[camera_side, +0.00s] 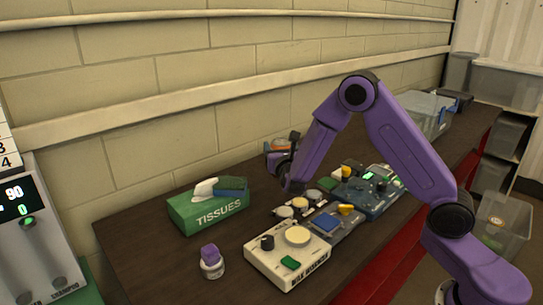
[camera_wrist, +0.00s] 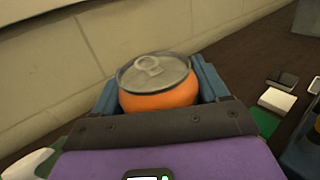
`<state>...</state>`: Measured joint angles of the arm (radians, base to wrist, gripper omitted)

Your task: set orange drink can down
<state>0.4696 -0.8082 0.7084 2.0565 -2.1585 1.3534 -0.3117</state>
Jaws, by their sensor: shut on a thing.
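The orange drink can (camera_wrist: 160,97) with its silver lid and pull tab sits between the two blue fingers of my gripper (camera_wrist: 159,85) in the wrist view. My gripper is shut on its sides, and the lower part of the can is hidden. In the side view, a small bit of orange, the can (camera_side: 281,144), shows at my gripper (camera_side: 278,156), near the wall at the back of the dark table (camera_side: 135,222). I cannot tell whether the can's base touches the table.
Several control boxes, including a white one (camera_side: 287,262), line the table's front. A small purple-topped jar (camera_side: 211,262) is front left. A grey bin (camera_side: 428,113) stands at the far end.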

